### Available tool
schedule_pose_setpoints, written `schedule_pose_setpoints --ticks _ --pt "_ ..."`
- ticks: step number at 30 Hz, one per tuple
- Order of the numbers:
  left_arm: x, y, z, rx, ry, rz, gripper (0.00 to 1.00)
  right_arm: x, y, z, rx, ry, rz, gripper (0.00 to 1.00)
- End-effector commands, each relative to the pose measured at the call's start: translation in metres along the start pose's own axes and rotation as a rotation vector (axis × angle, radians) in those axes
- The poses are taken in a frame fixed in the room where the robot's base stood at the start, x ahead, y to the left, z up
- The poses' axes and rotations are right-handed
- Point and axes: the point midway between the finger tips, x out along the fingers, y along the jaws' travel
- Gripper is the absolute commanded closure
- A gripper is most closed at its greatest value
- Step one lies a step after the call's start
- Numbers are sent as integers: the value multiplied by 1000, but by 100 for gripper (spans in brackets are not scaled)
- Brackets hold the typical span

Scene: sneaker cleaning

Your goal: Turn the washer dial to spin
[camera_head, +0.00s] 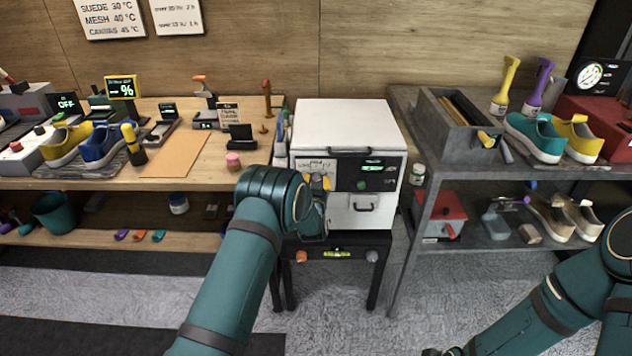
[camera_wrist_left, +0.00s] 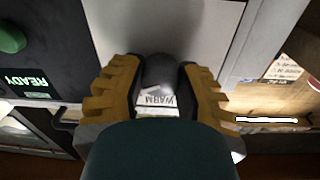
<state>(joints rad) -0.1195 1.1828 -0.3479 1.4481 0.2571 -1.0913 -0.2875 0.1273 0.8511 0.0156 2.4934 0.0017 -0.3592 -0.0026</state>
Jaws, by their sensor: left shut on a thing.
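The washer (camera_head: 347,126) is a white box with a dark control panel, on a black stand in the middle of the head view. The grey dial (camera_wrist_left: 160,70) sits between the two yellow fingers of my left gripper (camera_wrist_left: 160,88) in the left wrist view. The gripper is shut on it. A label reading WARM (camera_wrist_left: 155,99) shows beside the dial; its pointer setting is not clear. In the head view my left gripper (camera_head: 318,182) is at the panel's left part and hides the dial.
A green button (camera_head: 362,185) and a lit display (camera_head: 373,167) are on the panel; the display reads READY in the wrist view (camera_wrist_left: 29,83). A wooden bench (camera_head: 215,170) stands left, a grey shelf (camera_head: 440,170) right. The floor in front is clear.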

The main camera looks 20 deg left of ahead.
Motion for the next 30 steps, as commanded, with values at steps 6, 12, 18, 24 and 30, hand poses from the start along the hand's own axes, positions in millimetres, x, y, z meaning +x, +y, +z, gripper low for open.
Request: schedule_pose_setpoints --ticks 6,12,18,24,30 --pt "1 -1 -2 157 -2 4 100 0 0 0 0 0 0 100" --pt "1 -1 -2 256 -5 7 100 0 0 0 0 0 0 100" --pt "1 -1 -1 306 -7 8 100 0 0 0 0 0 0 100" --pt "1 -1 -1 321 -8 8 100 0 0 0 0 0 0 100" --pt "1 -2 -1 322 -8 8 100 0 0 0 0 0 0 100"
